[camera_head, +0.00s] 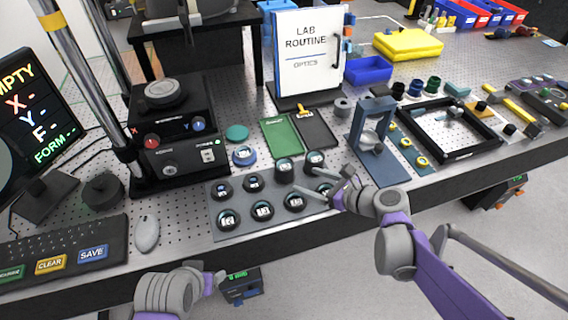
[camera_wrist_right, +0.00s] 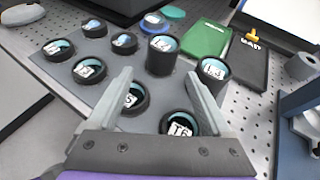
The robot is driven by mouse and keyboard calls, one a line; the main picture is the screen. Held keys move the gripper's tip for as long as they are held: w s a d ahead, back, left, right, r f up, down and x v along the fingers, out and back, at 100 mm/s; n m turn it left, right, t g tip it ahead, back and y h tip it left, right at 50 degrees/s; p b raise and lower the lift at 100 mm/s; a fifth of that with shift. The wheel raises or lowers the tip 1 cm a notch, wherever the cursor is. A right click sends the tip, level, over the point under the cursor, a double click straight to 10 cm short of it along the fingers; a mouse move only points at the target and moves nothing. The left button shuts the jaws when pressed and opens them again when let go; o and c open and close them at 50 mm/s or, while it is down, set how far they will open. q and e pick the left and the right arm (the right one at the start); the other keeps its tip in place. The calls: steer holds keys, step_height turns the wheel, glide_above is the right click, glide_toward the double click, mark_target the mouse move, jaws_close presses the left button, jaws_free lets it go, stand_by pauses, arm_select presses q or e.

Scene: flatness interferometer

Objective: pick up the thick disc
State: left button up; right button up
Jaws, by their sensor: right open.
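Several round discs in black ring holders stand on a grey mat (camera_head: 236,235). Two holders are clearly taller: one (camera_head: 284,172), also in the right wrist view (camera_wrist_right: 161,58), and another (camera_head: 315,163), also there (camera_wrist_right: 209,76). Which one counts as the thick disc I cannot tell for certain. My right gripper (camera_head: 318,181) is open and empty above the mat's right side. In the right wrist view its fingers (camera_wrist_right: 158,76) point toward the taller holders, with lower holders partly hidden beneath them. My left gripper (camera_head: 214,281) is low at the front, its jaws unclear.
A green pad (camera_head: 282,136) and a dark pad (camera_head: 315,128) lie behind the mat. A blue stand (camera_head: 373,125) is to the right. A black instrument (camera_head: 178,135) and a mouse (camera_head: 147,234) are to the left. The table's front edge is close.

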mark_target(292, 171)
steer(key=x, duration=0.4)
steer(key=shift+w+a, duration=0.2)
steer(key=shift+w, duration=0.05)
steer(key=shift+w+p+x, duration=0.2)
steer(key=shift+p+x, duration=0.15)
steer(key=shift+x, duration=2.8)
steer(key=shift+d+r, duration=0.1)
steer(key=shift+r, duration=0.1)
steer(key=shift+s, duration=0.1)
steer(key=shift+c, duration=0.3)
jaws_close()
